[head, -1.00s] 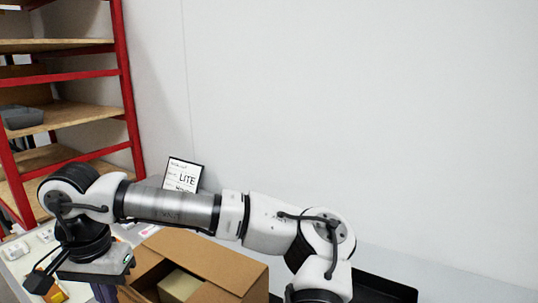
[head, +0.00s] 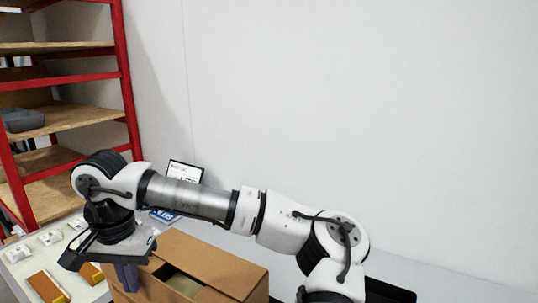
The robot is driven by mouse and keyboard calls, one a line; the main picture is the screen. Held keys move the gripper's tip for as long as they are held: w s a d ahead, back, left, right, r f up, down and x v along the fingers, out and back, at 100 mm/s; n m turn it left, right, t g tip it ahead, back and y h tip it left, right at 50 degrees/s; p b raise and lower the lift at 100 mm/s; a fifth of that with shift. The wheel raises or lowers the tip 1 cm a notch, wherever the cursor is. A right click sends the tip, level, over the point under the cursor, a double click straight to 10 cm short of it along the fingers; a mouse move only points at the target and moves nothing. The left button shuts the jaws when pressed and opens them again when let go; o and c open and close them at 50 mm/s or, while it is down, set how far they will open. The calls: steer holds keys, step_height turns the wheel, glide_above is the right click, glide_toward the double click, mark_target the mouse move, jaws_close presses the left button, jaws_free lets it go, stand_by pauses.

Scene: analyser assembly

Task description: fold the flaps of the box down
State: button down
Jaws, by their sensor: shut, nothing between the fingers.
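The brown cardboard box (head: 258,292) stands at the bottom of the head view, cut off by the lower edge. A wide flap (head: 215,262) along its far side is raised and slopes back over the opening. A pale tan block (head: 184,285) shows inside the box. My gripper (head: 127,280) points down at the left side of the box, its fingers shut and empty. I cannot tell whether the fingers touch the box. The near part of the box is out of frame, and my gripper covers part of its left side.
A red-framed shelf (head: 127,90) with wooden boards stands at the left. Small white packs (head: 50,237) and orange-brown pieces (head: 47,287) lie on the table left of the box. A framed sign (head: 184,172) leans behind my arm. A black tray (head: 390,290) is at the right.

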steer(key=shift+w+d+f+b, duration=0.35)
steer(key=shift+w+d+f, duration=0.4)
steer(key=shift+w, duration=0.55)
steer(key=shift+w+d+f+b, duration=0.4)
steer(key=shift+w+d+f, duration=0.4)
steer(key=shift+w, duration=0.55)
steer(key=shift+w+d+f+b, duration=0.35)
steer(key=shift+w+d+f, duration=0.4)
steer(key=shift+w, duration=0.55)
steer(key=shift+f, duration=0.3)
step_height(320, 180, up, 8)
steer(key=p, duration=0.5)
steer(key=shift+f, duration=0.25)
